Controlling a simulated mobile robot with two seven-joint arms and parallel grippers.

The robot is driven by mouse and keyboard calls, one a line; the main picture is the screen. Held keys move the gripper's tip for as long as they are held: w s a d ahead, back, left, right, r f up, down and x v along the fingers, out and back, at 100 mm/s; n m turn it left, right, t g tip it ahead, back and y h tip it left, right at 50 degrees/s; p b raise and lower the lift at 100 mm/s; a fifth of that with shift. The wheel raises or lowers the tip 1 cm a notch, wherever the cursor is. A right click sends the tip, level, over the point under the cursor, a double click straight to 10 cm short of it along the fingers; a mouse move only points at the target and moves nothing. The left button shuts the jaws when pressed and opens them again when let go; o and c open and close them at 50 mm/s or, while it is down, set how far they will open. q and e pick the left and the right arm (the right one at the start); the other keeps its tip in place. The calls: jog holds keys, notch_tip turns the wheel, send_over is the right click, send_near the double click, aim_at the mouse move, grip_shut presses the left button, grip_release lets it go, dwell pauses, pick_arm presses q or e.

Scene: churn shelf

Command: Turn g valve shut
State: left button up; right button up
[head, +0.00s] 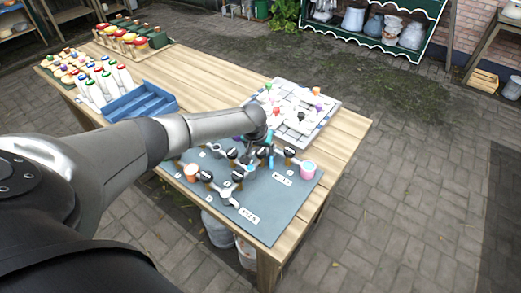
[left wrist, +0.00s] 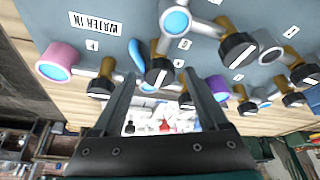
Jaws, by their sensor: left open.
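A grey pipe board (head: 265,200) lies on the wooden table and carries several black-knobbed valves with small letter tags. My left gripper (left wrist: 160,76) is open, its two fingers on either side of a black valve knob (left wrist: 158,73) with a white line. I cannot tell whether the fingers touch it. A small tag that looks like G (left wrist: 184,44) lies close to this knob. Another black knob (left wrist: 237,48) is to the right. In the head view my arm partly hides the gripper and the valves beneath it. My right gripper is not in view.
A pink-rimmed pipe end (left wrist: 58,62) and a "WATER IN" label (left wrist: 95,24) lie left of the knob in the wrist view. Behind the board stand a white tray of parts (head: 300,100), a blue bin (head: 140,103) and several white bottles (head: 97,90). Bare wood (head: 215,80) lies between.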

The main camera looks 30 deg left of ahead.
pick_arm(q)
jog(key=shift+c, duration=0.4)
grip_shut()
